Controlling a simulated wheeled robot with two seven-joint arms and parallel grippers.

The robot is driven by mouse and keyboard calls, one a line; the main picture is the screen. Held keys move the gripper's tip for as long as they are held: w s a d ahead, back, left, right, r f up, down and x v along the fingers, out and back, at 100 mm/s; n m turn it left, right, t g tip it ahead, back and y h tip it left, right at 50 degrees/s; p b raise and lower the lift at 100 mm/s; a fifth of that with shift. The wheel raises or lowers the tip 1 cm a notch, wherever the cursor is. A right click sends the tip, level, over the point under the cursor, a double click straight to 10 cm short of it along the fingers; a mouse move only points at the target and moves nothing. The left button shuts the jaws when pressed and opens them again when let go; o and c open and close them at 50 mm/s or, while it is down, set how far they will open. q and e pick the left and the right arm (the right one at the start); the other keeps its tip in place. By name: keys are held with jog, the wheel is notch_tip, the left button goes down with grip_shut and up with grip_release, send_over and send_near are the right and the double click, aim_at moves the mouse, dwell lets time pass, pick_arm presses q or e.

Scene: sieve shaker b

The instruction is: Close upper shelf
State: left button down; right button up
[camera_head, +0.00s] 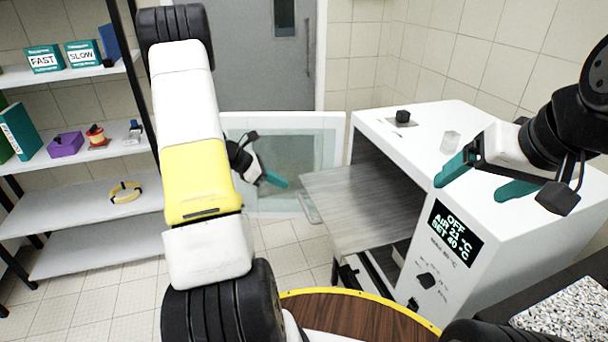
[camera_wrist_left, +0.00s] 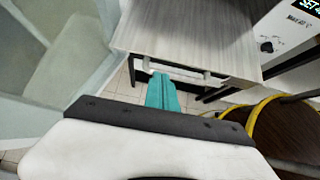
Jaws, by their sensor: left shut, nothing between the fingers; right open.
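The upper shelf (camera_head: 350,205) is a grey streaked board pulled well out of the white oven cabinet (camera_head: 470,225). In the left wrist view the shelf (camera_wrist_left: 195,38) has a pale bar handle (camera_wrist_left: 200,76) along its front edge. My left gripper (camera_head: 276,181) is left of the shelf's front edge, with its teal fingers together and empty. In the left wrist view the fingertips (camera_wrist_left: 160,76) appear at the handle; I cannot tell whether they touch. My right gripper (camera_head: 467,190) is open and empty above the cabinet's top and front.
The cabinet's glass-windowed door (camera_head: 296,150) stands open behind my left gripper. A small clear block (camera_head: 450,141) and a black knob (camera_head: 403,116) are on the cabinet top. A shelving rack (camera_head: 90,200) stands at left. Tiled floor (camera_head: 290,262) is clear.

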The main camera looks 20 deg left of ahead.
aim_at(375, 180)
pick_arm(q)
jog(key=x, duration=0.8)
jog(key=shift+w+d+f, duration=0.1)
jog(key=shift+d+f, duration=0.15)
jog(key=w+d, duration=0.5)
jog(key=d, duration=0.2)
jog(key=w+d, duration=0.4)
jog(key=d, duration=0.3)
jog(key=w+d, duration=0.5)
jog(key=d, duration=0.3)
jog(key=shift+w, duration=0.4)
jog(key=shift+r, duration=0.1)
